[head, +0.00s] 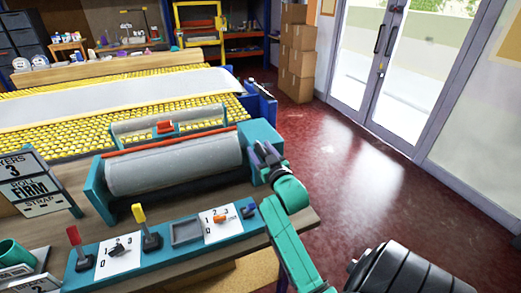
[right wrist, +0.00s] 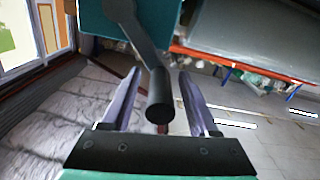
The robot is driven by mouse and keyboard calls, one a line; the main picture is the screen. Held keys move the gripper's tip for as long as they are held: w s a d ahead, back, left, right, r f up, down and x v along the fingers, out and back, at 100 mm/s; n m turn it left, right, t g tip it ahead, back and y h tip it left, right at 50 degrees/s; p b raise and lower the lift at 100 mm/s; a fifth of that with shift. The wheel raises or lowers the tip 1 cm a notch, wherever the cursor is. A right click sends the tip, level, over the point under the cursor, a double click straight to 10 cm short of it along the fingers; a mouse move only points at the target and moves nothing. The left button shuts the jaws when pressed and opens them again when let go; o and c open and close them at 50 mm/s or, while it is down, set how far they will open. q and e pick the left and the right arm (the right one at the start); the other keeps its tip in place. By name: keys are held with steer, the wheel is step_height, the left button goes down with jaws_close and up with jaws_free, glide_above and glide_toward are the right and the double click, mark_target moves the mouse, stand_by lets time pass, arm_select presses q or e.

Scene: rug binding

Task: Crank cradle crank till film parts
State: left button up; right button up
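The cradle (head: 262,133) has teal end blocks and holds a grey roll (head: 175,166) lying lengthwise, with a red-orange strip along its back edge. Whether the grey cover is film, and whether it is parted, I cannot tell. My right gripper (head: 266,154) is at the cradle's right end block and hides the crank in the head view. In the right wrist view the crank (right wrist: 134,25) is a dark arm with a black cylindrical handle (right wrist: 160,105). The handle stands between the open fingers of my right gripper (right wrist: 158,95), with gaps on both sides. My left gripper is out of view.
A teal control panel (head: 188,232) with red and yellow levers lies in front of the cradle. A yellow slatted bed (head: 60,137) lies behind.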

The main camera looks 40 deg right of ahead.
steer(key=b+v, duration=0.2)
steer(key=v, duration=1.2)
steer(key=shift+s, duration=0.25)
steer(key=shift+a, duration=0.15)
stand_by(0.8)
